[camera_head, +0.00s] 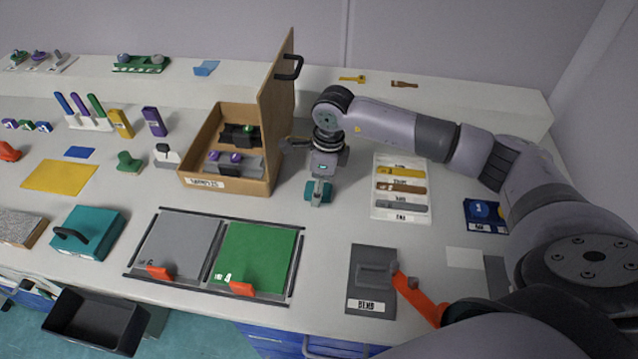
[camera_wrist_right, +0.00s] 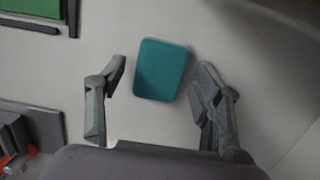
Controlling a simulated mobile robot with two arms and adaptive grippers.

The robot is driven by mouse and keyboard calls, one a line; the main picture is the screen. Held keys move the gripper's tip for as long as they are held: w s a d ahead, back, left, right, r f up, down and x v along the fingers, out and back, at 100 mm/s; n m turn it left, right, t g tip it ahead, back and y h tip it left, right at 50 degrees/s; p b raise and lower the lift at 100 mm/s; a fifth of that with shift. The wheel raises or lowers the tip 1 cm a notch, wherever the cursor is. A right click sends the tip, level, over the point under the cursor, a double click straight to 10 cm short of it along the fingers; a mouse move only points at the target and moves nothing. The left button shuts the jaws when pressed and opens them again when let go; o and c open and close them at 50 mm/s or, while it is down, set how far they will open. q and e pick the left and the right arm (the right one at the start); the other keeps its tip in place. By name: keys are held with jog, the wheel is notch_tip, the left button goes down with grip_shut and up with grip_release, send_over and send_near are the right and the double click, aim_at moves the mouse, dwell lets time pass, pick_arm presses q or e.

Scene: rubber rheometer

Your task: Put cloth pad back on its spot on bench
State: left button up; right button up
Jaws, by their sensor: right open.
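The teal cloth pad (camera_head: 311,190) lies on the white bench, right of the open wooden box. In the right wrist view the pad (camera_wrist_right: 160,70) is a small rounded rectangle between and slightly beyond the fingertips. My right gripper (camera_head: 319,198) points down over the pad and partly hides it in the head view. Its fingers (camera_wrist_right: 162,85) are spread, with a gap on each side of the pad, and hold nothing. My left gripper is not in view.
The wooden box (camera_head: 225,186) with its raised lid stands close left of my right gripper. The framed grey and green plates (camera_head: 255,257) lie in front. A white tray of tools (camera_head: 401,215) lies right, and a grey bender (camera_head: 370,285) front right. Bare bench surrounds the pad.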

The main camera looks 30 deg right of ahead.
aim_at(324, 189)
jog(key=shift+r+b, duration=0.3)
jog(key=shift+r, duration=0.25)
notch_tip(324, 189, up, 11)
jog(key=d+b, duration=0.1)
jog(key=b, duration=0.1)
jog(key=shift+s, duration=0.45)
jog(key=shift+f, duration=0.1)
